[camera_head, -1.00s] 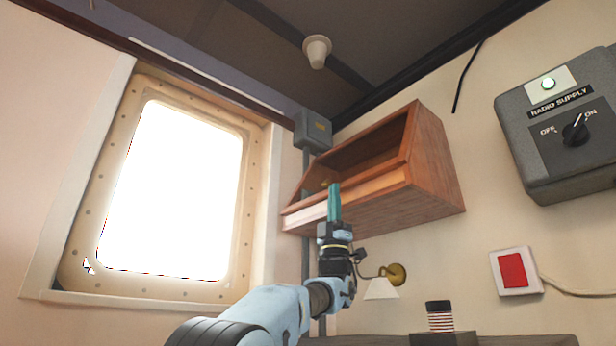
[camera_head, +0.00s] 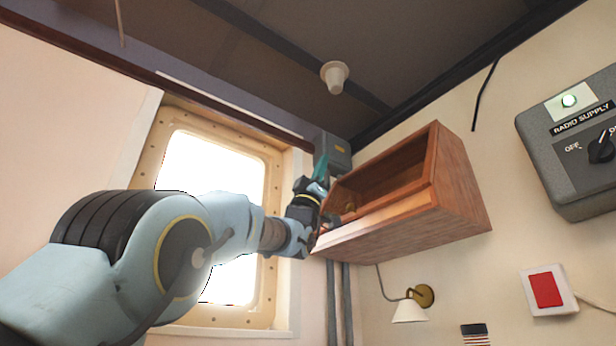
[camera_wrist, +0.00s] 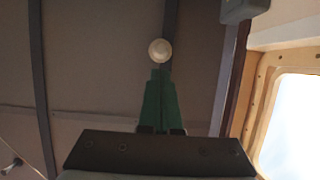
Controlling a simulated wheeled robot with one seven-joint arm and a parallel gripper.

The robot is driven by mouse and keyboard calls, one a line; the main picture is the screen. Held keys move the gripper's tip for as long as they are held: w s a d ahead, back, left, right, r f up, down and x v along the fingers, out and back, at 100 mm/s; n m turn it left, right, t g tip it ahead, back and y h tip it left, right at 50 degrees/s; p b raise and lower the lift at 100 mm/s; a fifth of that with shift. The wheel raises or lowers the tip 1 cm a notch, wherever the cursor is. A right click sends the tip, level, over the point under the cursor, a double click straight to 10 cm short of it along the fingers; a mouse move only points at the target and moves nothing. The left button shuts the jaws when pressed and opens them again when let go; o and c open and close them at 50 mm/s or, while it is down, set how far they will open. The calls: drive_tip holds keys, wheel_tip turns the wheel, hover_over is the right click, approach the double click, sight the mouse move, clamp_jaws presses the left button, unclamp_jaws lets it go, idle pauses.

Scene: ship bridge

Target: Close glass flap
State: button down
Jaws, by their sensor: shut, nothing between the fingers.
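The wooden wall cabinet (camera_head: 455,185) hangs on the right-hand wall, with a dark open recess and a paler front strip (camera_head: 380,214). I cannot make out a glass pane clearly, so the flap's position cannot be told. A small brass-coloured piece (camera_head: 350,207) shows at the cabinet's left end, close to my gripper. My gripper (camera_head: 321,170) is at the cabinet's upper left corner, its teal fingers pointing up. In the wrist view the green fingers (camera_wrist: 160,101) are together and empty, pointing toward the ceiling. The cabinet is not recognisable in the wrist view.
A grey junction box (camera_head: 333,153) sits just behind my fingers, with pipes below it. A bright framed window (camera_head: 280,180) is at left, partly behind my arm. A wall lamp (camera_head: 410,308) is under the cabinet. A radio supply box (camera_head: 560,150) is at right.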

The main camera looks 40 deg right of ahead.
drive_tip(key=a+r+y+p, duration=0.4)
drive_tip(key=r+p, duration=0.9)
drive_tip(key=r, duration=0.2)
drive_tip(key=shift+y, duration=0.4)
